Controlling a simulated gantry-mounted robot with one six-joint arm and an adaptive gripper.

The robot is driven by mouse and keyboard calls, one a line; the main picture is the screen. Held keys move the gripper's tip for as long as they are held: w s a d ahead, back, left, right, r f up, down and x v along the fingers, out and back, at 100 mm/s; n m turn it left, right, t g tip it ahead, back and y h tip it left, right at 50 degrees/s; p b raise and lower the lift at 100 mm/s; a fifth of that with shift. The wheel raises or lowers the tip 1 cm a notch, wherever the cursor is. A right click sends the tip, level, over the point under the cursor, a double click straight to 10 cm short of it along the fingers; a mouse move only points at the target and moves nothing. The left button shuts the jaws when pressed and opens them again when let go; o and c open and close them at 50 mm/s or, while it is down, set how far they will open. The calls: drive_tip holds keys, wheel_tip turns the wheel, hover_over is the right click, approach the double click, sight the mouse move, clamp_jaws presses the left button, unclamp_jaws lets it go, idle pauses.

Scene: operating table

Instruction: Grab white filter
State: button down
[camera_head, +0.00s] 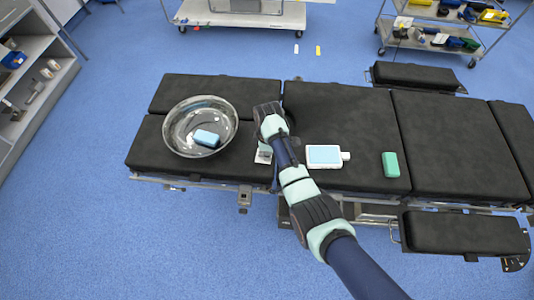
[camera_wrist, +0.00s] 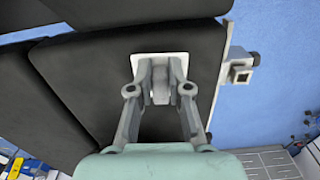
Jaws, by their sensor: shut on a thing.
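The white filter (camera_head: 262,158) is near the front edge of the black operating table, partly hidden by my gripper and arm in the head view. In the wrist view it shows as a white square plate (camera_wrist: 185,63) beyond the fingertips, with a grey part between them. My gripper (camera_wrist: 160,72) is shut on the filter from above. In the head view my gripper (camera_head: 264,148) is largely hidden behind the wrist. I cannot tell whether the filter touches the table.
A round metal bowl (camera_head: 172,141) holding a light blue block (camera_head: 206,138) stands to the left. A white bottle with a blue label (camera_head: 324,155) and a green block (camera_head: 390,164) lie to the right. Bare black table (camera_head: 340,110) lies behind the bottle.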

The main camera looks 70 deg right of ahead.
wheel_tip(320, 180, up, 19)
drive_tip(key=p, duration=0.6)
drive_tip(key=shift+f+p, duration=0.15)
drive_tip(key=shift+p, duration=0.15)
